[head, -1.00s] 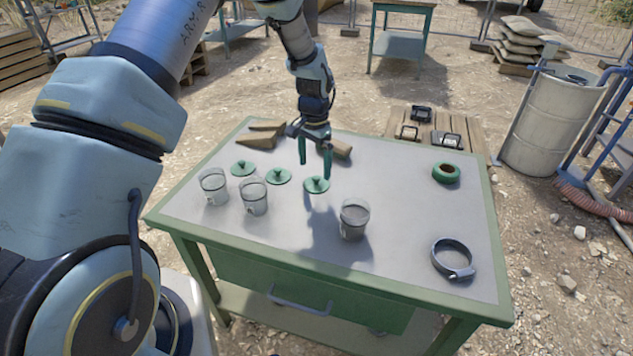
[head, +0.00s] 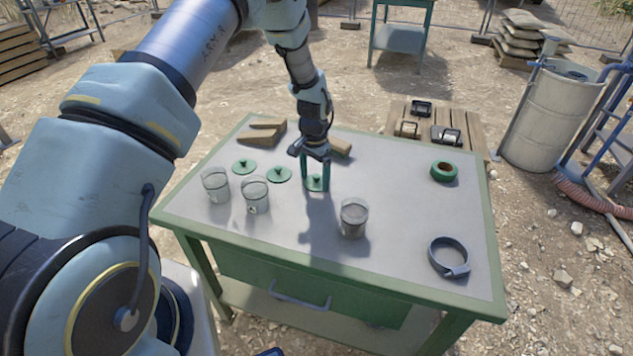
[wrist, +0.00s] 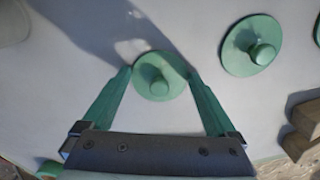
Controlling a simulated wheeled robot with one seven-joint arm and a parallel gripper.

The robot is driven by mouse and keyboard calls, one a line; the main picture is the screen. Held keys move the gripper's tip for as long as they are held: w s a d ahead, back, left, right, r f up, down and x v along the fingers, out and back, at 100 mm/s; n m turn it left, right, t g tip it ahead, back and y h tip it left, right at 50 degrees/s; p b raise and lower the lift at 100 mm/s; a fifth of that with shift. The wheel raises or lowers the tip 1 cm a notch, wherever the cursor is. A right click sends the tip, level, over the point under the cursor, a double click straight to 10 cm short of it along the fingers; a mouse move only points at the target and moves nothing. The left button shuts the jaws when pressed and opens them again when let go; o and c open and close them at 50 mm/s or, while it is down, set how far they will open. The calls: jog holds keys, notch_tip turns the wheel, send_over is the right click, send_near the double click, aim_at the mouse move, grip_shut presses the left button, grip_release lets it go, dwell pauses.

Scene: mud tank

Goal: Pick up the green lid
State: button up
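Three round green lids with knobs lie on the table (head: 400,200): a left lid (head: 244,166), a middle lid (head: 279,175) and a right lid (head: 316,183). My gripper (head: 315,186) points down at the right lid, its green fingers apart on either side of it. In the wrist view the fingers of my gripper (wrist: 160,78) are spread, with that lid (wrist: 158,77) between their tips and its knob near the middle. I cannot tell whether the fingers touch it. Another lid (wrist: 251,46) lies to the right in the wrist view.
Three clear cups stand near the lids: left (head: 216,184), middle (head: 255,194) and right (head: 354,217). Brown wedges (head: 262,134) lie at the back. A green tape roll (head: 444,171) and a dark ring clamp (head: 449,257) lie on the right. The table's right middle is clear.

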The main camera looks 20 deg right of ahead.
jog(key=c, duration=0.5)
